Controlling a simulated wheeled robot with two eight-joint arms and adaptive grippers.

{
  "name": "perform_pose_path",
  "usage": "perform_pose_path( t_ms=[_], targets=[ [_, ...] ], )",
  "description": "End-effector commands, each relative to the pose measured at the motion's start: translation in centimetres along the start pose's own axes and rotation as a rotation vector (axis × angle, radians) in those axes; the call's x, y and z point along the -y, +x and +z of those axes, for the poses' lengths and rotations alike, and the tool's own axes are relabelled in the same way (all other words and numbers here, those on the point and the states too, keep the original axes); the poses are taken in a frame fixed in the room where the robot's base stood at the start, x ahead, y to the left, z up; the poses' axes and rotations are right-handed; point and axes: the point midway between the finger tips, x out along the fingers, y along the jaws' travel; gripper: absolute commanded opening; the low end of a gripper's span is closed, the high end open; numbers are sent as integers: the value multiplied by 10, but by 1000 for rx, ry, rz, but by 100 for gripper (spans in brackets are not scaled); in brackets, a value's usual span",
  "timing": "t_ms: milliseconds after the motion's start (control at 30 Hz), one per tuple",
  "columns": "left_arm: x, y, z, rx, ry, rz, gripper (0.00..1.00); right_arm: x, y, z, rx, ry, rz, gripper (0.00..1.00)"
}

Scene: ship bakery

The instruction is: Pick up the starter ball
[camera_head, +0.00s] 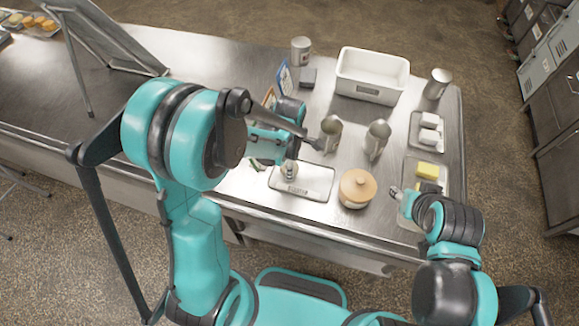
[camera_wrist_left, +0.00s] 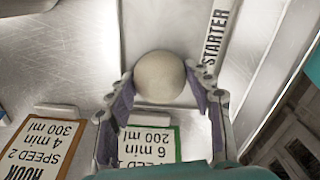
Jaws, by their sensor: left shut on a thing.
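The starter ball (camera_wrist_left: 160,77) is a pale, round dough ball. In the left wrist view it sits between the two fingers of my left gripper (camera_wrist_left: 165,95), which is shut on it. The tray's label (camera_wrist_left: 214,45) also shows in the wrist view. I cannot tell whether the ball touches the tray. My right gripper (camera_head: 397,192) is near the table's right front; its jaw state is unclear.
Cards (camera_wrist_left: 150,143) lie near the gripper. A white bin (camera_head: 371,75) stands at the back. A tray at right holds a yellow sponge (camera_head: 431,170).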

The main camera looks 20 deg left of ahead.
Motion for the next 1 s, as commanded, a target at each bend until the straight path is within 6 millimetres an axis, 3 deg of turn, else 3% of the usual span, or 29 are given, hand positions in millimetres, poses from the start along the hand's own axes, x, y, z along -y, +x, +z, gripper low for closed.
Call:
perform_pose_path(
  t_ms=[367,633,1000],
  targets=[
    [0,-5,0,0,0,0,20,0,-1,-1,0,0,0,40],
    [1,-46,0,0,0,0,20,0,-11,-8,0,0,0,40],
    [-20,-91,81,0,3,0,20,0,-19,-14,0,0,0,40]
  ],
)
